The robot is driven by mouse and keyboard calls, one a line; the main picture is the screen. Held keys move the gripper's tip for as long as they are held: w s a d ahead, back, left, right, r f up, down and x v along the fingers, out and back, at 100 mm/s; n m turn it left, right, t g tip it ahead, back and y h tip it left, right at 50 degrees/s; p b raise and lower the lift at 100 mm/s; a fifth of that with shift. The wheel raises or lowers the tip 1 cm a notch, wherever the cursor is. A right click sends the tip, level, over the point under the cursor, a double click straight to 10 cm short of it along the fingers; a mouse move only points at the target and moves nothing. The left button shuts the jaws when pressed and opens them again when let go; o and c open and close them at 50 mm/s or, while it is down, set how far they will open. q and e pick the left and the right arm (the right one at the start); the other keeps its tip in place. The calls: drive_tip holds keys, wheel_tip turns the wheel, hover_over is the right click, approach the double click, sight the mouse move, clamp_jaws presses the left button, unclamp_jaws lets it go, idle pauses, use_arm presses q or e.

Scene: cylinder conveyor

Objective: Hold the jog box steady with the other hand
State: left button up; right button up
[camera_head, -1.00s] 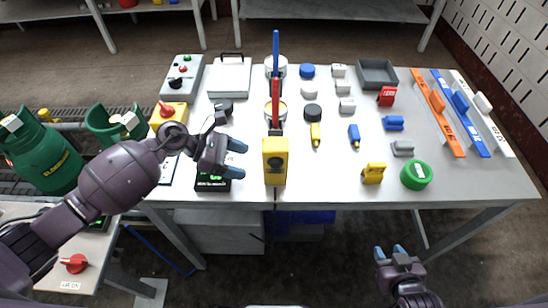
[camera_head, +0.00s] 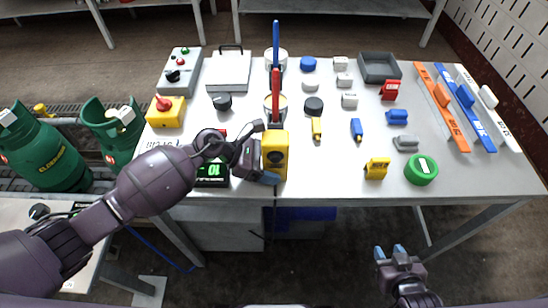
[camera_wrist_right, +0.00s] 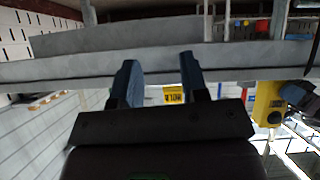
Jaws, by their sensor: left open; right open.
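The jog box (camera_head: 275,153), a yellow upright box with dark round parts on its face, stands at the table's front edge. It also shows at the right of the right wrist view (camera_wrist_right: 268,101). My left gripper (camera_head: 263,161) is open at the box's left side, with a blue fingertip by its lower front. I cannot tell whether it touches the box, and part of its jaws is hidden. My right gripper (camera_head: 391,252) is open and empty, low in front of the table. Its two blue fingers (camera_wrist_right: 160,78) show apart in the right wrist view.
A black display with green digits (camera_head: 212,173) lies under my left wrist. Red and blue upright handles (camera_head: 276,95) stand behind the box. A yellow block (camera_head: 376,169) and a green roll (camera_head: 421,170) sit at the front right. The tabletop (camera_head: 330,178) between is clear.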

drive_tip(key=shift+s+f, duration=0.1)
use_arm(q)
drive_tip(key=c, duration=0.8)
use_arm(e)
drive_tip(key=shift+s+d+f, duration=0.1)
drive_tip(key=shift+s+f, duration=0.1)
drive_tip(key=shift+s, duration=0.05)
use_arm(q)
drive_tip(key=shift+c, duration=0.2)
use_arm(e)
clamp_jaws()
drive_tip(key=shift+w, duration=0.15)
drive_tip(key=shift+w+r, duration=0.15)
drive_tip(key=shift+s, duration=0.3)
